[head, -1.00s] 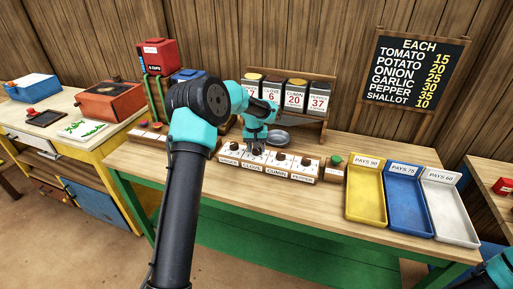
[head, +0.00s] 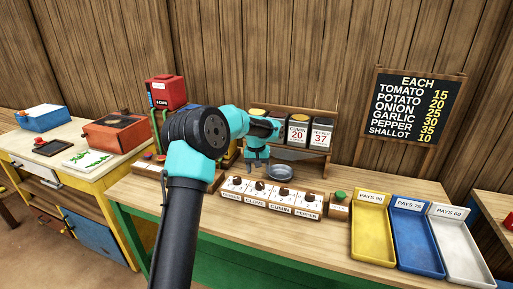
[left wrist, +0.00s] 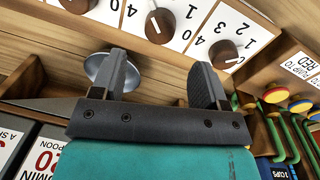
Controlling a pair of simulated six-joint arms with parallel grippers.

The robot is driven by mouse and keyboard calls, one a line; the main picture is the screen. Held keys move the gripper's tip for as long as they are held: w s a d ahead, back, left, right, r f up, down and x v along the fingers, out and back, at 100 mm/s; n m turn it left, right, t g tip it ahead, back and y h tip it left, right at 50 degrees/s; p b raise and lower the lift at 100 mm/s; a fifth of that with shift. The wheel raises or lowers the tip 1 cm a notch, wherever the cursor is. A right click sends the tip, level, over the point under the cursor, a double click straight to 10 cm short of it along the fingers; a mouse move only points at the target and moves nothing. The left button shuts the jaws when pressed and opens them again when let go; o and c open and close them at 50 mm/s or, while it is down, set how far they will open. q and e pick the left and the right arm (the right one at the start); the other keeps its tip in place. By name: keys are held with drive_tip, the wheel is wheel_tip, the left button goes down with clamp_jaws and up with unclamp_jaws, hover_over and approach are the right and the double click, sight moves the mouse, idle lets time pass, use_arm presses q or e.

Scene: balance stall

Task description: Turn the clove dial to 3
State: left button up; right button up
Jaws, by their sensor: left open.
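The dial panel (head: 226,190) is a white-faced strip on the table with a row of brown knobs. Its labels read ginger, clove, cumin and pepper. The clove dial (head: 261,187) is second from the left; it also shows at the top of the left wrist view (left wrist: 159,27), with a white pointer mark. I cannot tell surely which number it points at. My left gripper (head: 257,166) is open and empty, above and behind the panel, apart from the knobs. Its two fingers show in the left wrist view (left wrist: 160,78). My right gripper is not in view.
A grey dish (head: 279,172) lies behind the panel, close to my left gripper. A spice rack (head: 315,146) stands behind it. A green button box (head: 339,204) is right of the panel, then yellow (head: 372,235), blue and white trays. A price board (head: 416,108) stands at the back.

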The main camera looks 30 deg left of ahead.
use_arm(q)
wheel_tip(320, 180, up, 10)
drive_tip(key=shift+s+a+r, duration=0.15)
drive_tip(key=shift+a, duration=0.25)
idle(0.3)
